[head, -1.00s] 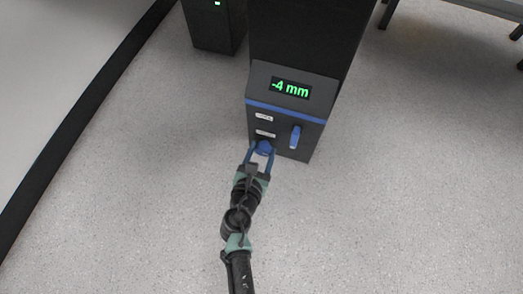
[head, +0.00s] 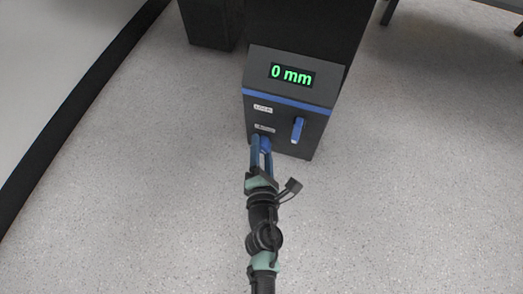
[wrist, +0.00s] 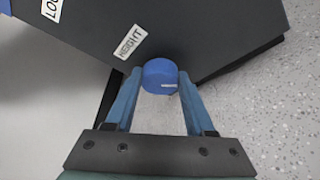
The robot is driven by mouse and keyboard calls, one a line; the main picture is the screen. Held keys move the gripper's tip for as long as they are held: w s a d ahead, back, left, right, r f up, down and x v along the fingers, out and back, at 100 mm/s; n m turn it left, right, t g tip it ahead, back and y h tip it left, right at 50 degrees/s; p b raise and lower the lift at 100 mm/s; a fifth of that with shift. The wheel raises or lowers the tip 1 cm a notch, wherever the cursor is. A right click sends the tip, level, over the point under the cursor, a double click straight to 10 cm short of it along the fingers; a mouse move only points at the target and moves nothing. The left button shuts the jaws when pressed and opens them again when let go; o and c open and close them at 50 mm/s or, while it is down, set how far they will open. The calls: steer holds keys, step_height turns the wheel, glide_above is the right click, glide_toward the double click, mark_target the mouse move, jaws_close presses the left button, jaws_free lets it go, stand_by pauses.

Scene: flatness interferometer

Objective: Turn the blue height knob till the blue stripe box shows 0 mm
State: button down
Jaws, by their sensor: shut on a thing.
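The box with the blue stripe (head: 290,102) stands on the floor, and its green display (head: 292,75) reads 0 mm. The blue height knob (wrist: 160,76) is on the lower left of the box's front, below a label that reads HEIGHT (wrist: 131,42) in the wrist view. My gripper (wrist: 159,83) has its blue fingers on both sides of the knob and is shut on it. In the head view my gripper (head: 261,143) largely hides the knob.
A blue lever (head: 297,130) is on the right of the same front. A second label (head: 263,109), partly seen in the wrist view, sits above the HEIGHT label. A dark box (head: 212,25) stands behind at left.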

steer(key=shift+m+b, duration=0.3)
steer(key=shift+m, duration=0.1)
stand_by(0.3)
steer(key=shift+c, duration=1.3)
jaws_free()
steer(key=shift+s, duration=0.1)
steer(key=p+v, duration=0.3)
steer(key=v, duration=0.9)
steer(key=shift+s, duration=0.45)
steer(key=shift+d+f, duration=0.1)
